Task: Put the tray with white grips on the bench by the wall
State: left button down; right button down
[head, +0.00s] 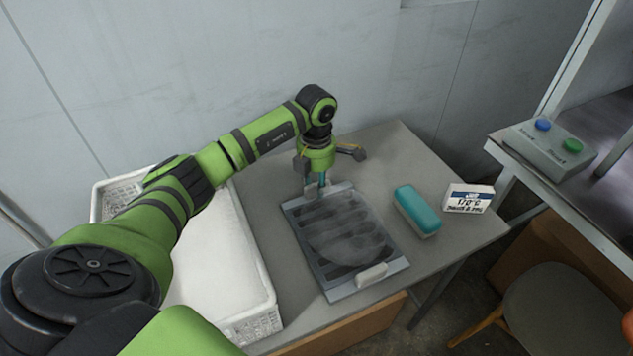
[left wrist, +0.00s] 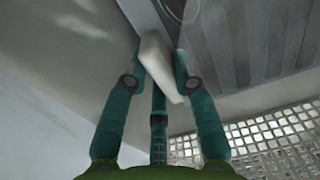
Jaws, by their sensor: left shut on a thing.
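The tray with white grips (head: 343,289) is a dark, ridged metal plate with a lighter rim. It lies over the grey bench by the wall (head: 385,150); I cannot tell whether it touches the top. Its near white grip (head: 372,275) is free. My left gripper (head: 322,181) points down at the tray's far edge. In the left wrist view, my left gripper's (left wrist: 158,82) teal fingers close around the other white grip (left wrist: 155,62), with the ridged tray (left wrist: 240,40) beyond. The fingers partly hide that grip in the head view. My right gripper is not in view.
A white perforated crate (head: 259,322) stands left of the tray. A teal block (head: 417,208) and a white sign marked 170 °C (head: 468,198) are to its right. A button box (head: 553,147) sits on a separate surface at right. A chair (head: 560,312) stands below it.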

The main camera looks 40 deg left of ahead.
pick_arm(q)
jog(key=shift+f, duration=0.1)
jog(key=c, duration=1)
grip_release()
notch_tip(320, 180, up, 12)
jog(key=shift+r+b, duration=0.15)
jog(key=shift+b, duration=0.4)
